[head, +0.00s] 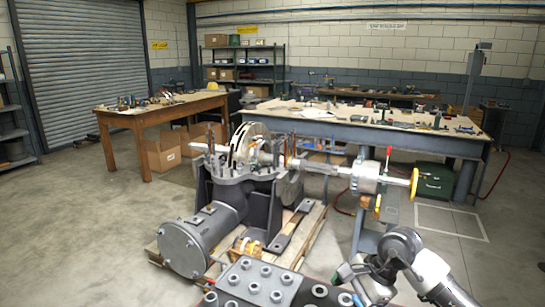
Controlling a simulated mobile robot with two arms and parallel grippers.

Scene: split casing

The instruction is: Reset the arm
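My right arm comes in at the bottom right, bent, with white and dark links. Its end, with the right gripper (346,273), is low beside a dark bolted casing part (256,283) at the bottom edge. The fingers are too small and hidden to read, and I cannot tell whether they touch that part. My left arm and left gripper are not in view. The open split casing (262,185) stands ahead on a wooden pallet (305,236), with a pale disc rotor (248,145) in it and a shaft (320,167) running right.
A grey motor-like cylinder (197,243) lies at the casing's front left. A wooden table (150,110) and a long workbench (350,132) with tools stand behind. The floor at left is clear.

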